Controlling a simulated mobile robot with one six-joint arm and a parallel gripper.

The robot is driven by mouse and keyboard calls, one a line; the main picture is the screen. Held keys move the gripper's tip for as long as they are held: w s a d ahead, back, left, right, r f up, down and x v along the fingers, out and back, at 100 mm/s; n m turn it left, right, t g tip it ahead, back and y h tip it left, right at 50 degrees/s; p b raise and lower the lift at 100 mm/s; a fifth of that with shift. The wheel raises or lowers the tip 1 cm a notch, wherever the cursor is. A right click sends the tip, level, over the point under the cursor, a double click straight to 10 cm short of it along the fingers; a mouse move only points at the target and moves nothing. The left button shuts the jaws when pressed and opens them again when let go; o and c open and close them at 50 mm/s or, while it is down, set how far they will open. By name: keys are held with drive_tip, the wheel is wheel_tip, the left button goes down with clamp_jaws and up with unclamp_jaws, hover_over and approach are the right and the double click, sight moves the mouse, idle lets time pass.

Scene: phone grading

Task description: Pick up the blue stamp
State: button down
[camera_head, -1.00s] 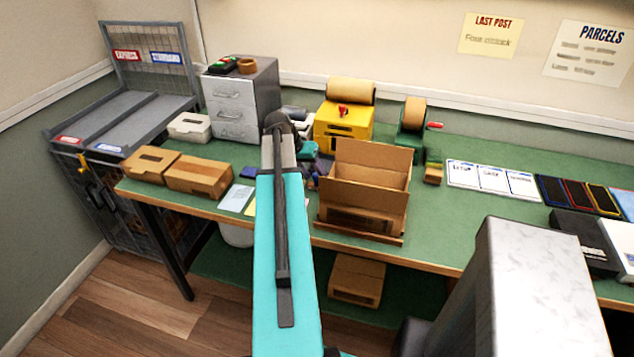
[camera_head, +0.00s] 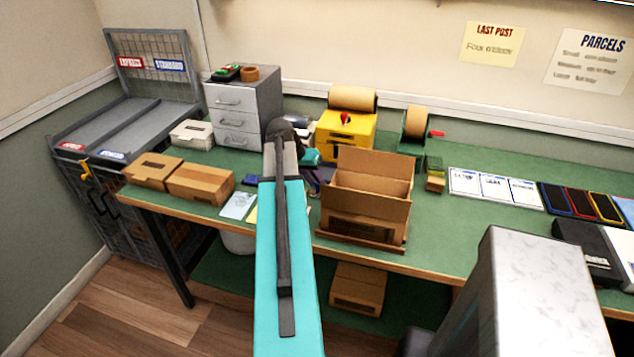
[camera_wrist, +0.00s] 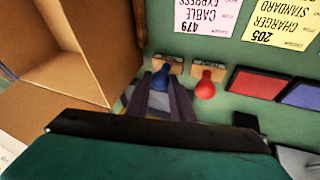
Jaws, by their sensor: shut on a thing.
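The blue stamp (camera_wrist: 161,78) shows its rounded blue handle in the wrist view, with a wooden block (camera_wrist: 169,65) behind it. My gripper (camera_wrist: 160,92) is shut on the blue stamp, its two dark fingers on either side of the handle. In the head view my arm hides the stamp and most of the gripper. A red stamp (camera_wrist: 205,86) with its own wooden block stands just to the right of the blue one, close to the right finger.
An open cardboard box (camera_wrist: 78,45) stands close on the left; it also shows in the head view (camera_head: 365,215). A red ink pad (camera_wrist: 256,84) and a blue ink pad (camera_wrist: 303,95) lie to the right. A pink label (camera_wrist: 206,14) and a yellow label (camera_wrist: 282,24) lie behind.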

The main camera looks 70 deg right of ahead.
sight(315, 182)
drive_tip(key=shift+r+b, duration=0.7)
drive_tip(key=shift+r, duration=0.85)
drive_tip(key=a+r+b, duration=0.1)
drive_tip(key=a+b, duration=0.2)
drive_tip(key=a, duration=1.2)
drive_tip(key=shift+w+a+r+b, duration=0.3)
drive_tip(key=shift+w+a+r, duration=0.05)
drive_tip(key=shift+w+r, duration=0.05)
